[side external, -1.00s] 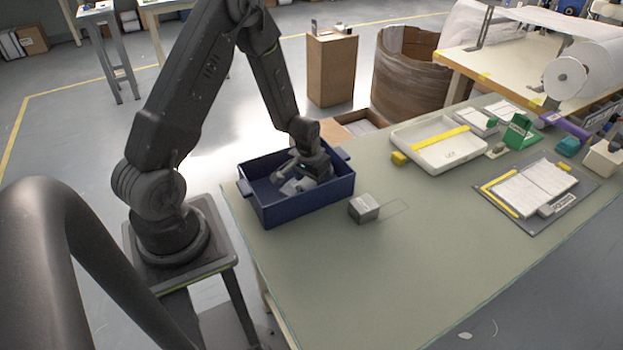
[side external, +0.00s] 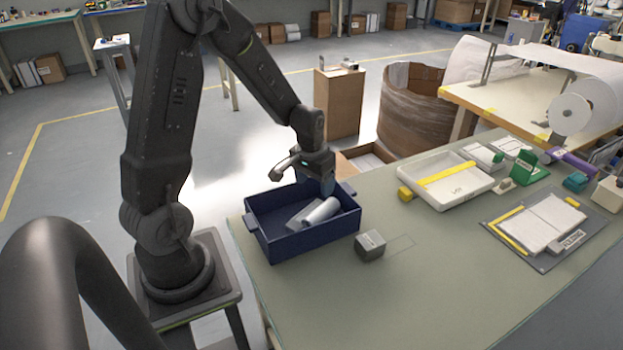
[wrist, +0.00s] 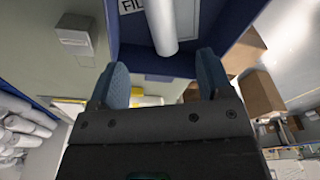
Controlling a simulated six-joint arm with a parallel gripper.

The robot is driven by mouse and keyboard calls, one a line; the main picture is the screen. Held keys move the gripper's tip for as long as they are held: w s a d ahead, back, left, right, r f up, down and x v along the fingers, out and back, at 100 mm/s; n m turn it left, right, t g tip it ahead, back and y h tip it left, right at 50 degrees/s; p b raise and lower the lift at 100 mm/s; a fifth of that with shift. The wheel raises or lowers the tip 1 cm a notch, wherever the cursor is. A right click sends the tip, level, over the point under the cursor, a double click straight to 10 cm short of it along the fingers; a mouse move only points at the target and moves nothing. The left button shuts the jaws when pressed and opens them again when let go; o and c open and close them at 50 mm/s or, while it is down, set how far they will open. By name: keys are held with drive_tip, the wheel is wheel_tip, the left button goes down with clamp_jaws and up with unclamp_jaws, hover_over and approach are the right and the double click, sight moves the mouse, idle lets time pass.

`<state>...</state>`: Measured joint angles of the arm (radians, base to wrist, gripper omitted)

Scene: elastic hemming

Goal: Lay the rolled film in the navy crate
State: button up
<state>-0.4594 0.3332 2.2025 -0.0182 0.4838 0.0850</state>
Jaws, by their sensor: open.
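The navy crate (side external: 303,240) stands on the near left part of the green table, beside my arm's stand. The rolled film (side external: 321,211), a pale grey-white roll, lies inside the crate; its end also shows in the wrist view (wrist: 162,28). A pale label card (side external: 303,214) lies beside the roll in the crate. My gripper (side external: 326,190) is above the far right part of the crate, apart from the roll. In the wrist view its two blue fingers (wrist: 162,82) are spread with nothing held between them.
A small grey block (side external: 370,246) sits on the table right of the crate. A white tray (side external: 445,190) with a yellow bar and a dark mat with white pads (side external: 543,262) lie farther right. The front middle of the table is clear.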

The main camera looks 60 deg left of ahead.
drive_tip(key=s+d+r+m+t, duration=0.2)
drive_tip(key=s+d+r, duration=0.2)
drive_tip(key=d+r, duration=0.7)
drive_tip(key=s+d+r+m+t, duration=0.2)
drive_tip(key=s+d+r, duration=0.3)
drive_tip(key=s+r, duration=0.3)
drive_tip(key=shift+s+d+r+h, duration=0.15)
drive_tip(key=shift+s+r+h, duration=0.15)
drive_tip(key=shift+s, duration=0.75)
